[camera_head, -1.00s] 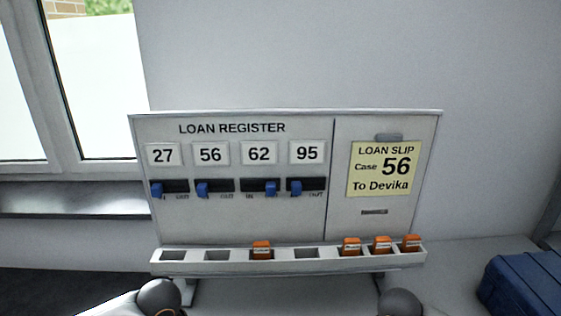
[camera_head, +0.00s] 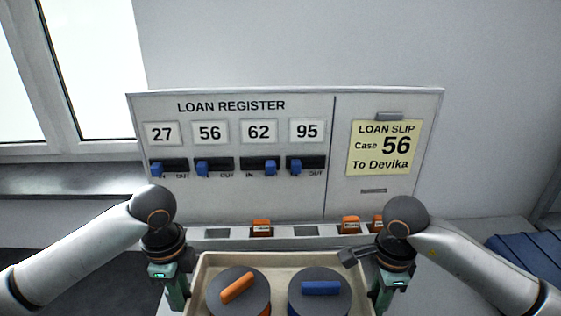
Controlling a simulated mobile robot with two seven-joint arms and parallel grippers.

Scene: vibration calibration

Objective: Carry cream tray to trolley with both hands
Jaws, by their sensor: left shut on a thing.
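The cream tray (camera_head: 280,258) is at the bottom centre of the head view, its near part cut off by the frame edge. Two round dark-topped cases stand in it, one with an orange handle (camera_head: 238,288) and one with a blue handle (camera_head: 321,288). My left gripper (camera_head: 177,296) is shut on the tray's left side. My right gripper (camera_head: 382,296) is at the tray's right side in a matching pose, closed on its edge. Both sets of fingertips are partly hidden or low in the frame. The tray looks level. No trolley is in view.
The loan register board (camera_head: 240,195) stands upright just beyond the tray. Its ledge (camera_head: 217,233) holds orange tags. The loan slip (camera_head: 384,148) shows Case 56, To Devika. A blue box (camera_head: 528,262) is at the far right. A window is at upper left.

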